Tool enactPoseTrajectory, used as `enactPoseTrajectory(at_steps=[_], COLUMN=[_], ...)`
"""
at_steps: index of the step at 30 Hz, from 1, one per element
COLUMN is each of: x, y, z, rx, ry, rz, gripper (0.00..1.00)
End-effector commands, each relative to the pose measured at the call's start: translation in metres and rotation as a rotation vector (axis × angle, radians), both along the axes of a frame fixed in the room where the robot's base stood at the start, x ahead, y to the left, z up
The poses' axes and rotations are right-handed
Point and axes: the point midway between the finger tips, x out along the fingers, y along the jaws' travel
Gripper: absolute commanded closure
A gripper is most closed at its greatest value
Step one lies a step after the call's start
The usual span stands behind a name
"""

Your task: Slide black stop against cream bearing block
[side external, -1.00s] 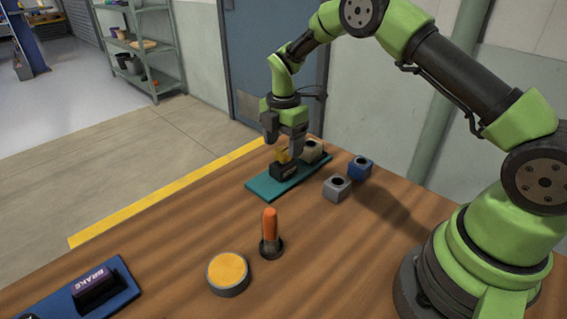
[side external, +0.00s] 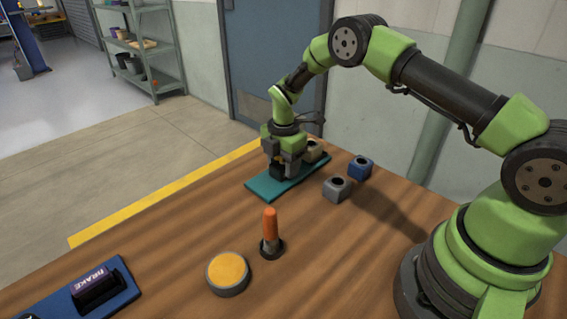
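The black stop (side external: 277,173) sits on the teal base plate (side external: 262,189), and its yellow top is mostly hidden by my gripper. The cream bearing block (side external: 315,149) stands at the far right end of the same plate, partly hidden behind my gripper. My gripper (side external: 280,167) points down, low over the stop, with its fingers apart on either side of the stop's upper part. The fingers look open; any contact with the stop is too small to make out. The contact side between stop and block is hidden.
A grey block (side external: 337,188) and a blue block (side external: 360,167) stand right of the plate. An orange-handled tool (side external: 270,228) stands upright nearer the camera, beside a round yellow-topped disc (side external: 228,272). A purple BRAKE piece (side external: 95,284) lies on a blue plate at lower left.

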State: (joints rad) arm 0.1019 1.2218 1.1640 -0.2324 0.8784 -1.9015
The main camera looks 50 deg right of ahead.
Motion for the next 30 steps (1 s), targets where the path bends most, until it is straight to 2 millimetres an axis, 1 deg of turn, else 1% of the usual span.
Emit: enactPoseTrajectory(at_steps=[3,7,10,13,20,21,23,30], x=[0.000,0.001,0.001,0.000,0.000,0.000,0.000,0.000], y=[-0.006,-0.029,-0.042,-0.046,-0.046,-0.046,-0.046,-0.046], z=[0.000,0.000,0.000,0.000,0.000,0.000,0.000,0.000], rx=[0.000,0.000,0.000,0.000,0.000,0.000,0.000,0.001], ry=[0.000,-0.002,-0.001,-0.001,-0.001,0.000,0.000,0.001], rz=[-0.003,-0.005,-0.003,0.002,0.003,0.003,0.002,0.001], gripper=[0.95,0.95,0.95,0.95,0.95,0.45,0.32,0.32])
